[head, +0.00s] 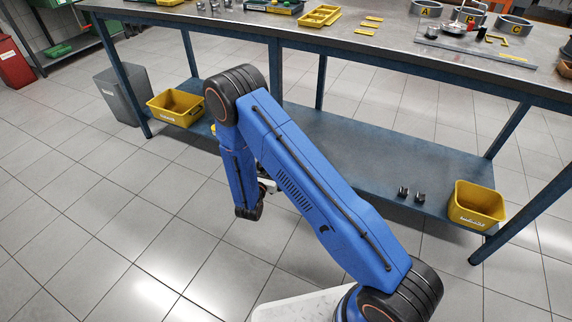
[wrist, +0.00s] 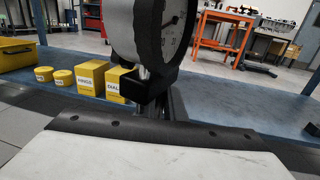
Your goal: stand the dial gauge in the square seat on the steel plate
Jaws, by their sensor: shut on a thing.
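The dial gauge (wrist: 184,26), with a round white face and dark rim, is close up in the wrist view, its top cut off by the frame. My gripper (wrist: 153,88) is shut on it, gripping below the dial. In the head view my gripper (head: 268,186) is mostly behind my blue arm, low in front of the bench, and the gauge cannot be made out. The steel plate (head: 462,46) lies on the bench top at the far right, with small parts on it. Its square seat is too small to tell. The gauge is well away from the plate.
The workbench (head: 330,38) carries yellow trays (head: 318,16) and lettered rings (head: 426,9). Its lower shelf (head: 350,150) holds yellow bins (head: 476,203), small dark parts (head: 411,194) and yellow boxes (wrist: 92,78). A grey bin (head: 122,94) stands at left. The floor in front is clear.

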